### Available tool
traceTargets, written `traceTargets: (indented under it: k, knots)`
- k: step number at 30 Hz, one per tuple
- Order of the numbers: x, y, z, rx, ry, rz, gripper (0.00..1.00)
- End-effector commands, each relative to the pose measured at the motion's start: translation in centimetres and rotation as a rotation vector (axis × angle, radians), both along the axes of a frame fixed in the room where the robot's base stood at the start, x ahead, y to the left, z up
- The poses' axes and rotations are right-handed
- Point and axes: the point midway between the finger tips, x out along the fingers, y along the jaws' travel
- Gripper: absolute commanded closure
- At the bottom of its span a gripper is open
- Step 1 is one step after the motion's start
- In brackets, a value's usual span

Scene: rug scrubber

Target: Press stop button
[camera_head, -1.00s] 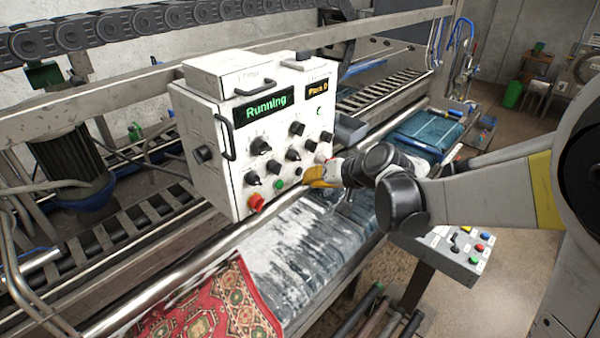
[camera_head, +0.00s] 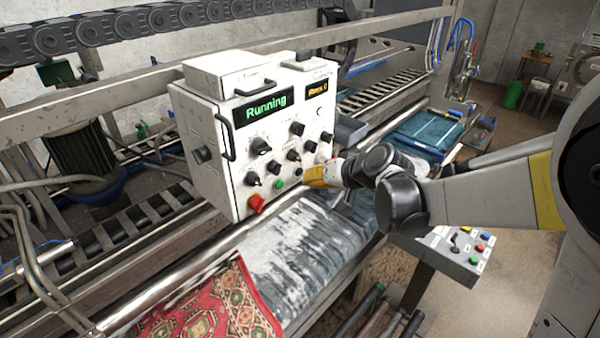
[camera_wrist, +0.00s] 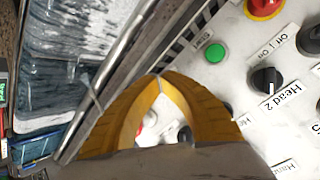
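The white control box (camera_head: 205,150) stands over the machine with its display (camera_head: 265,108) reading "Running". A large red mushroom button (camera_head: 256,203) is at the lower front of its panel; it is cut by the top edge of the wrist view (camera_wrist: 264,8). A small green button (camera_head: 279,184) sits to its right and also shows in the wrist view (camera_wrist: 215,53). My yellow gripper (camera_head: 308,178) is at the panel's lower right, right of the green button. In the wrist view its fingertips (camera_wrist: 159,77) meet. A small red part (camera_wrist: 141,130) shows between the fingers, mostly hidden. Contact cannot be told.
Several black knobs (camera_head: 260,146) fill the panel near my gripper. A red patterned rug (camera_head: 205,310) and a wet, foamy surface (camera_head: 305,245) lie below. A second control panel (camera_head: 463,250) with coloured buttons stands at the lower right.

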Motion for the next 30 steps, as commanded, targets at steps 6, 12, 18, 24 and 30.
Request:
traceTargets:
  k: [6,12,18,24,30]
  knots:
    - [0.09,0.09,-0.03,0.000,0.000,0.000,1.00]
    - [0.54,0.58,-0.07,0.001,0.001,0.001,1.00]
    - [0.60,0.63,0.00,0.000,0.000,0.000,1.00]
    - [0.62,0.64,0.00,0.000,0.000,0.000,1.00]
    - [0.76,0.79,-0.02,0.000,0.000,0.000,1.00]
